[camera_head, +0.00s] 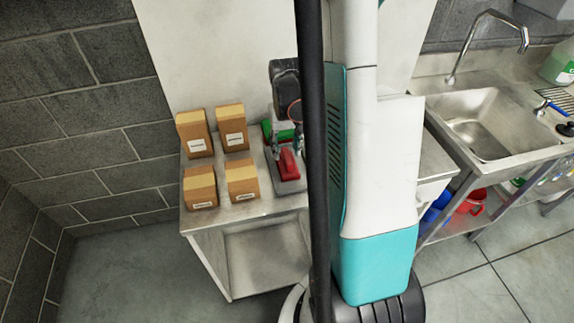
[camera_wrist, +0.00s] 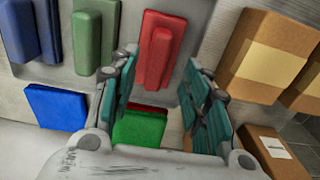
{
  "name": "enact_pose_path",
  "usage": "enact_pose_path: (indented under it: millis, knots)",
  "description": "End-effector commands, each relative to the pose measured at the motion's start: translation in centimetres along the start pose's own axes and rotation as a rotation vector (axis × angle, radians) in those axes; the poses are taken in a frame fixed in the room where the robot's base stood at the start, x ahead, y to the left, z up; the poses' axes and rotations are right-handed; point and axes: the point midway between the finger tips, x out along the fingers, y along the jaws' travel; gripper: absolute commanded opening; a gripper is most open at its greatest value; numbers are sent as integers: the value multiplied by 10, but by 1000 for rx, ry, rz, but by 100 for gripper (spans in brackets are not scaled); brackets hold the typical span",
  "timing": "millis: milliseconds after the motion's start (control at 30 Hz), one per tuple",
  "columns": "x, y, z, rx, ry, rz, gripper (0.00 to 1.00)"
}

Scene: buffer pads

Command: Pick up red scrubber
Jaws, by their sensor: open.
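The red scrubber (camera_wrist: 160,48), a red block with a raised grip, rests on a metal surface at the top middle of the wrist view. It also shows in the head view (camera_head: 288,164), right of the boxes and beside my column. My gripper (camera_wrist: 160,62) is open and empty, with its teal-padded fingers spread. In the wrist view the fingertips appear on either side of the scrubber's lower end. My gripper (camera_head: 284,143) is over the scrubber area in the head view. Whether it touches the scrubber cannot be told.
A green scrubber (camera_wrist: 95,30) and a blue scrubber (camera_wrist: 32,30) lie left of the red one. A blue pad (camera_wrist: 55,107) and a green pad (camera_wrist: 140,130) are lower down. Several cardboard boxes (camera_head: 242,179) stand close by. A sink (camera_head: 487,122) is at right.

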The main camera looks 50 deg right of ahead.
Motion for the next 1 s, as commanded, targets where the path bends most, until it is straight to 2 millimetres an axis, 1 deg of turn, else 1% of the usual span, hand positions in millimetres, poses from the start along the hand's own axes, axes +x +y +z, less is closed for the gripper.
enact_pose_path:
  millis: [300, 400, 600, 667, 700, 800, 1000]
  knots:
    - [43, 4, -1, 0, 0, 0, 43]
    - [50, 4, -1, 0, 0, 0, 43]
    - [49, 4, -1, 0, 0, 0, 43]
    - [49, 4, -1, 0, 0, 0, 30]
    - [49, 4, -1, 0, 0, 0, 21]
    - [48, 4, -1, 0, 0, 0, 0]
    - [48, 4, -1, 0, 0, 0, 0]
